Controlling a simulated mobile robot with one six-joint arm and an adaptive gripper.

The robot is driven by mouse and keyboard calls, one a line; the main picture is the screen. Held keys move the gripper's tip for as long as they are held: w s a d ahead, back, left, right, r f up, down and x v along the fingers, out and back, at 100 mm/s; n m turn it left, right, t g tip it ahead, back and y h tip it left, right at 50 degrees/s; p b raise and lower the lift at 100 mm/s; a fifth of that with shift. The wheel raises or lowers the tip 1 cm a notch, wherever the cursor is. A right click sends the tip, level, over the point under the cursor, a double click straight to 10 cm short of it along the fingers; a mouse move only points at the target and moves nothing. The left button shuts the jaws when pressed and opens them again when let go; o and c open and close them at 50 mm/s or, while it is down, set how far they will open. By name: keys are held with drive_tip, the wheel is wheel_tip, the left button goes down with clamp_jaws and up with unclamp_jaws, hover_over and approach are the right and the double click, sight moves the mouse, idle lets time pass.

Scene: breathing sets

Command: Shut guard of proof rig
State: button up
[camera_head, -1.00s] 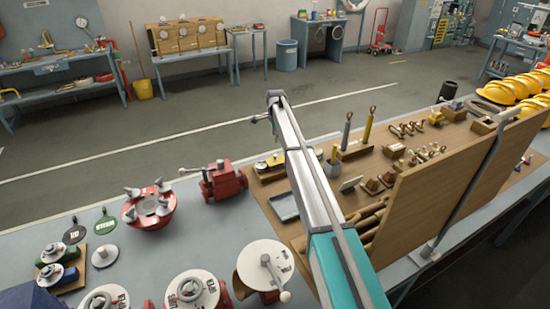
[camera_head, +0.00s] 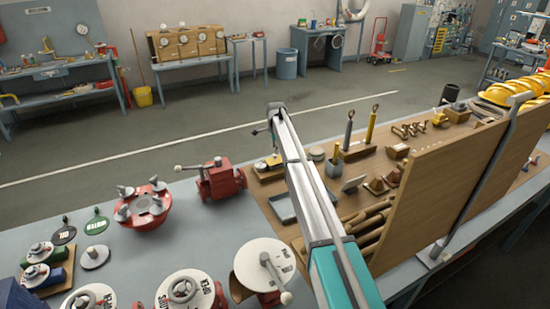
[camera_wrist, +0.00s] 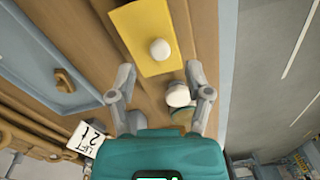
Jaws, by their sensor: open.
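No thing in view is clearly marked as the proof rig, and I cannot make out its guard for certain. A yellow plate with a white knob (camera_wrist: 160,50) lies on the wooden board (camera_wrist: 100,45) ahead of my gripper (camera_wrist: 160,70) in the wrist view. My gripper is open and empty, its fingers apart above the board. A white round-topped piece (camera_wrist: 178,95) shows between the fingers, close to the right one.
A red valve body (camera_head: 220,181) and a red flange (camera_head: 144,207) stand on the grey bench left of the board. A tall brown panel (camera_head: 445,190) rises at the right. A tray (camera_head: 283,208) and upright yellow tool (camera_head: 371,125) flank my arm.

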sight(276, 161)
drive_tip(key=shift+w+f+b, duration=0.1)
drive_tip(key=shift+f+b, duration=1.05)
drive_tip(key=shift+f, duration=0.35)
clamp_jaws()
